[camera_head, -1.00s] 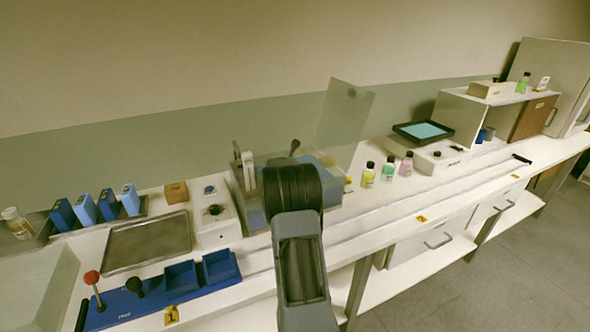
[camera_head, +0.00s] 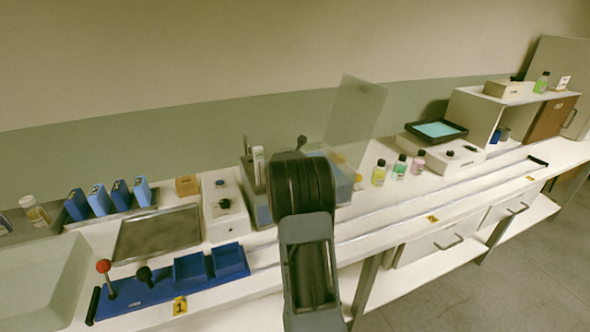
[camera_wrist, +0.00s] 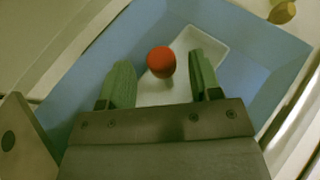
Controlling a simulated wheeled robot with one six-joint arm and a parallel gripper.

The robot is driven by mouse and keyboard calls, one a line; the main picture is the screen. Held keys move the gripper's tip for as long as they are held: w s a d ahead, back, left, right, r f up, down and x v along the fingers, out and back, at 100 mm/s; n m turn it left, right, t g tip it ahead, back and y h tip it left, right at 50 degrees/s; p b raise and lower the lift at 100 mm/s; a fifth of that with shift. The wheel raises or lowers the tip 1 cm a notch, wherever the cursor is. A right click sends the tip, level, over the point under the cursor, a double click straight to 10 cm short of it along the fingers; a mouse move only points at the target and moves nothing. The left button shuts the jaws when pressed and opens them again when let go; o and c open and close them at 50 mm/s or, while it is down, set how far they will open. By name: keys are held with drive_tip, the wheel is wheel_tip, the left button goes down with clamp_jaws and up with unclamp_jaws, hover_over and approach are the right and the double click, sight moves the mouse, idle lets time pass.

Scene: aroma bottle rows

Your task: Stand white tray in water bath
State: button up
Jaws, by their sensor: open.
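The white tray (camera_wrist: 213,44) lies inside the blue water bath (camera_wrist: 268,48) in the wrist view. A round red knob (camera_wrist: 161,61) shows over the tray; I cannot tell whether it is fixed to it. My gripper (camera_wrist: 160,66) is open, with its green ribbed fingers on either side of the red knob. I cannot tell whether they touch it. In the head view the water bath (camera_head: 343,192) is mostly hidden behind my arm, which also hides the fingers and the tray.
A clear raised panel (camera_head: 355,118) stands behind the bath. A white device (camera_head: 223,210) is left of it, and a blue rack (camera_head: 212,264) is nearer the front. Several small bottles (camera_head: 379,173) stand to the right. The front strip of bench at right is clear.

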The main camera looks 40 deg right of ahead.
drive_tip(key=v, duration=0.7)
drive_tip(key=shift+a+r, duration=0.15)
drive_tip(key=shift+a, duration=0.1)
